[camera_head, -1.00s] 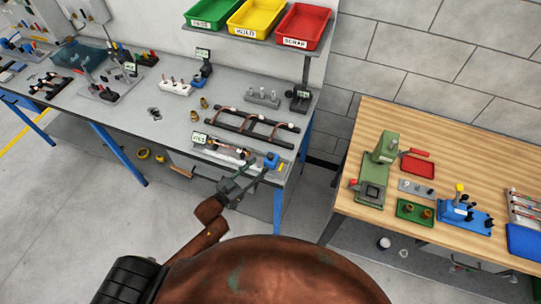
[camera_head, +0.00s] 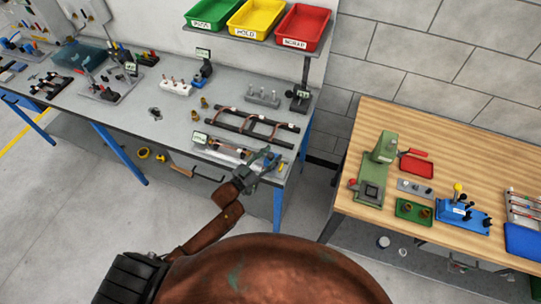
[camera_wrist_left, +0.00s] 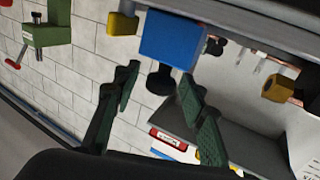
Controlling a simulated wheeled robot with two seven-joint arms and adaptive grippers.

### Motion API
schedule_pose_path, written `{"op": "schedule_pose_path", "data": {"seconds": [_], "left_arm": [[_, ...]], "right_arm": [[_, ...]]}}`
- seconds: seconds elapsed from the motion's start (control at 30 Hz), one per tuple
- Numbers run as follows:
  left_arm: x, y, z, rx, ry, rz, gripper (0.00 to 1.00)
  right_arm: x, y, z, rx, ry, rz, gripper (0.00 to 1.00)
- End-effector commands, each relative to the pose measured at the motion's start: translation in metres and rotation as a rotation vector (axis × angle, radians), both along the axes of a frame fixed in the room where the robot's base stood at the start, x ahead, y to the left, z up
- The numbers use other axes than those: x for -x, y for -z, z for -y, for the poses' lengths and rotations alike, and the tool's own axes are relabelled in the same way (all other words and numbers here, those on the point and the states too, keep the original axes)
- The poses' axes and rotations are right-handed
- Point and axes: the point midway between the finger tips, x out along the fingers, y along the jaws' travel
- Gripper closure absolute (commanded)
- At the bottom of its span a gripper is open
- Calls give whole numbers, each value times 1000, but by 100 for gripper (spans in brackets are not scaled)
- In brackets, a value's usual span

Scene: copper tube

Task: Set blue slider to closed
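The blue slider (camera_wrist_left: 172,38) is a blue block in the upper middle of the left wrist view, with a dark round knob (camera_wrist_left: 160,82) near it. In the head view the slider (camera_head: 272,158) is at the front right of the grey bench, by the fixture with a small display (camera_head: 200,138), and is partly hidden by my left gripper (camera_head: 264,166). In the left wrist view my left gripper (camera_wrist_left: 160,92) has its two green fingers spread apart, with the dark knob showing between them. I cannot tell whether they touch it. My right gripper is not in view.
A yellow block (camera_wrist_left: 122,24) is beside the blue slider. A rack with copper tubes (camera_head: 252,125) lies behind the fixture on the grey bench (camera_head: 130,112). Coloured bins (camera_head: 256,19) hang above. A wooden table (camera_head: 450,140) stands to the right, across a gap.

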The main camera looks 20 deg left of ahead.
Motion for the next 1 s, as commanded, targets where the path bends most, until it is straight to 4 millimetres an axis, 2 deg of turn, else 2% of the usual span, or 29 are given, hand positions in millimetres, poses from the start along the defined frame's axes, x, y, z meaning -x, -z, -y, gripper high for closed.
{"op": "schedule_pose_path", "data": {"seconds": [0.07, 0.57, 1.0], "left_arm": [[0, 0, 0, 0, 0, 0, 66], [0, 0, 0, 0, 0, 0, 100], [0, 0, -5, -2, -1, 0, 100]], "right_arm": [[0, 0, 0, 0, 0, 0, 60], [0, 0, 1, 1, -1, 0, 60], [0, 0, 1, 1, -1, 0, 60]]}}
